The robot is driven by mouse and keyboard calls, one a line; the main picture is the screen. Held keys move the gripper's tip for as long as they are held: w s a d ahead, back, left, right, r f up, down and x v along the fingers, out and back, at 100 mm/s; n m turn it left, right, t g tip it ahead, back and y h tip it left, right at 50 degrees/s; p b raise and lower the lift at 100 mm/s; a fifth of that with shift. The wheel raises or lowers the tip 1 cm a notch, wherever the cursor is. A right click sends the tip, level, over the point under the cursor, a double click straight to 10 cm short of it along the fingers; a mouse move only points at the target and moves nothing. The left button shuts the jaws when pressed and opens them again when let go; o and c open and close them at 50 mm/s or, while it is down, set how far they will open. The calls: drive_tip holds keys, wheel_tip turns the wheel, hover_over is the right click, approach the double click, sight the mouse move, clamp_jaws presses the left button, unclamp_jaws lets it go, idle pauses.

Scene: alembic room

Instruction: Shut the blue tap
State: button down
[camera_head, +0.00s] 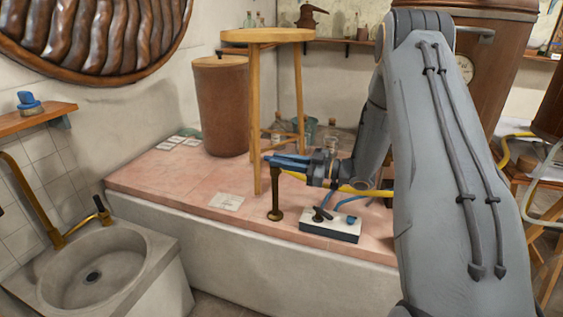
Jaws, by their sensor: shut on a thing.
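The blue tap (276,190) shows as an upright brass post with a round foot on the pink tiled ledge, with a long blue lever at its top. My gripper (303,165) reaches in from the right, level with the top of the post, and is shut on the blue lever. The fingers and the lever overlap here, so their exact contact is hard to make out. The lever lies about level and runs left to right.
A white box with a dark base (331,226) and blue parts stands right of the post. A wooden stool (257,110) stands close behind. A brown barrel (223,108) is at the back. A stone sink (142,243) with a brass spout is at the left.

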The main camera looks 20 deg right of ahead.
drive_tip(key=shift+w+r, duration=0.15)
drive_tip(key=shift+r, duration=0.05)
drive_tip(key=c, duration=1.7)
unclamp_jaws()
drive_tip(key=shift+a+f, duration=0.1)
drive_tip(key=v, duration=0.8)
drive_tip(key=shift+b, duration=0.3)
